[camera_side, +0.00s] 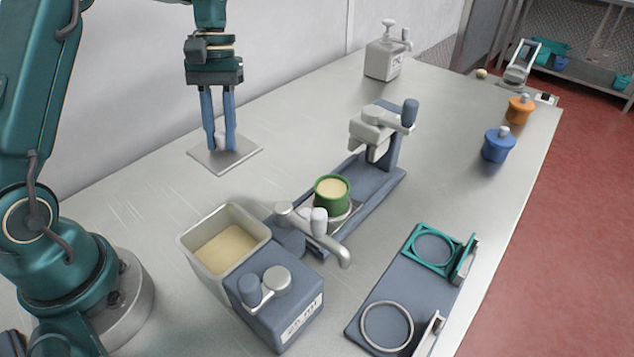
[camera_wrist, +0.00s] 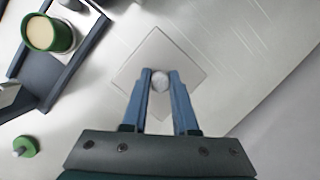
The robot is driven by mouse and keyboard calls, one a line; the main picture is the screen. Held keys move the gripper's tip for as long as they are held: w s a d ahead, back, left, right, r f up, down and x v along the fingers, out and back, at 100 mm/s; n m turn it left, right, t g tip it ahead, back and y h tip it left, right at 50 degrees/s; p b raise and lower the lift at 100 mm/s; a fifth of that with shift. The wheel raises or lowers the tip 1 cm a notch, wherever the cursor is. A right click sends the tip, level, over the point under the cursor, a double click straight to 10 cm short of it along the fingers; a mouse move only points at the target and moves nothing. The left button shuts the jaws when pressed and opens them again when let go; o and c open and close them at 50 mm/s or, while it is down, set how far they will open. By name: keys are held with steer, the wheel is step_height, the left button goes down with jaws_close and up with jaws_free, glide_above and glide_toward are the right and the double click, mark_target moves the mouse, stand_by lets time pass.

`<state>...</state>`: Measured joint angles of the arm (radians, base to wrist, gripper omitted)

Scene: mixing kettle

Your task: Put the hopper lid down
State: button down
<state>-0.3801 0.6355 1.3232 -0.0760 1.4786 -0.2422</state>
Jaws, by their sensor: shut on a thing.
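The hopper lid (camera_side: 243,154) is a flat, square, grey plate with a round pale knob. It lies level at or very close to the table top, left of the kettle station; I cannot tell whether it touches. My gripper (camera_side: 220,143) points straight down and is shut on the lid's knob. In the wrist view, the fingers (camera_wrist: 160,80) hold the knob over the middle of the lid (camera_wrist: 185,58). The hopper (camera_side: 212,222) is an open, square, grey bin with cream-coloured material inside, standing nearer the camera.
A green cup (camera_side: 332,192) with cream contents sits on the slide below the press (camera_side: 374,130). A grey fixture plate (camera_side: 400,290) stands front right. Blue (camera_side: 498,146) and orange (camera_side: 519,109) lidded pots stand near the right edge. The table around the lid is clear.

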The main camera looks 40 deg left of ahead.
steer(key=w+d+f, duration=0.2)
steer(key=d, duration=0.1)
steer(key=w+d+f, duration=0.1)
steer(key=d, duration=0.1)
steer(key=shift+f, duration=2.25)
steer(key=shift+f, duration=0.1)
steer(key=c, duration=0.7)
jaws_free()
